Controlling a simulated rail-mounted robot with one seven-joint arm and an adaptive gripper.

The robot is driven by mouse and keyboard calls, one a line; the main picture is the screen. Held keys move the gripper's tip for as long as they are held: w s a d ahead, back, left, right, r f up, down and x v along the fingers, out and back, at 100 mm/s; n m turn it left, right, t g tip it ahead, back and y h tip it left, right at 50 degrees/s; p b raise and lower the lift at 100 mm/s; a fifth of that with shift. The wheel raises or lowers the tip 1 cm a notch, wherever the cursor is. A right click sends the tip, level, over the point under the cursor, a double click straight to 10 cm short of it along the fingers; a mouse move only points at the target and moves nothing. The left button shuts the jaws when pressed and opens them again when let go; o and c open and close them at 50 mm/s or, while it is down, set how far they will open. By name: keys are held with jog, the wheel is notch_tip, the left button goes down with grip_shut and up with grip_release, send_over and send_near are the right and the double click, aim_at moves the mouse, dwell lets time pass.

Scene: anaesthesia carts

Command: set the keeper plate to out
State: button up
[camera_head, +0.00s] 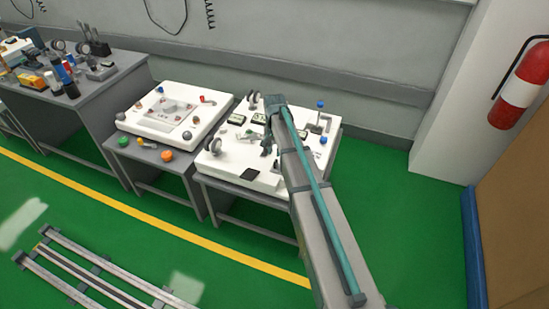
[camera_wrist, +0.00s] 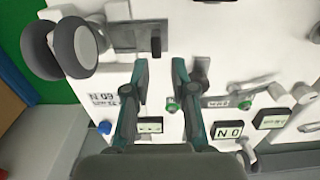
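My gripper (camera_head: 267,142) hangs over the white-topped cart (camera_head: 228,166) in the head view. In the wrist view my gripper (camera_wrist: 160,66) is open, its two fingers apart with nothing held between them. A dark grey plate (camera_wrist: 136,37) with a small knob lies beyond the fingertips; I cannot tell whether it is the keeper plate. A green knob (camera_wrist: 172,107) shows between the fingers. My arm hides part of the cart top in the head view.
Paired grey wheels (camera_wrist: 76,46) stand left of the dark plate. A second white panel (camera_head: 165,105) stands left. A wall (camera_head: 370,98) is behind the carts.

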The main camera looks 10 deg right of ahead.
notch_tip(320, 180, up, 5)
jog(key=shift+r, duration=0.1)
dwell(0.6)
jog(key=s+f+n, duration=0.1)
jog(key=s+f, duration=0.2)
jog(key=f, duration=0.1)
jog(key=s+f+n, duration=0.1)
jog(key=s+f, duration=0.2)
jog(key=s+a+f+n, duration=0.1)
jog(key=s+f+n, duration=0.1)
jog(key=s+f, duration=0.2)
jog(key=shift+s+f, duration=0.1)
jog(key=shift+f, duration=0.25)
jog(key=s+a+f+n+g, duration=0.1)
jog(key=s+f, duration=0.6)
jog(key=s, duration=0.8)
jog(key=s+a+f+n+g, duration=0.1)
jog(key=s+f+g, duration=0.2)
jog(key=s+f, duration=0.4)
jog(key=s+a+f+n+g, duration=0.1)
jog(key=s+f, duration=0.7)
jog(key=s, duration=1.6)
jog(key=shift+s+g, duration=0.25)
jog(key=shift+g, duration=0.65)
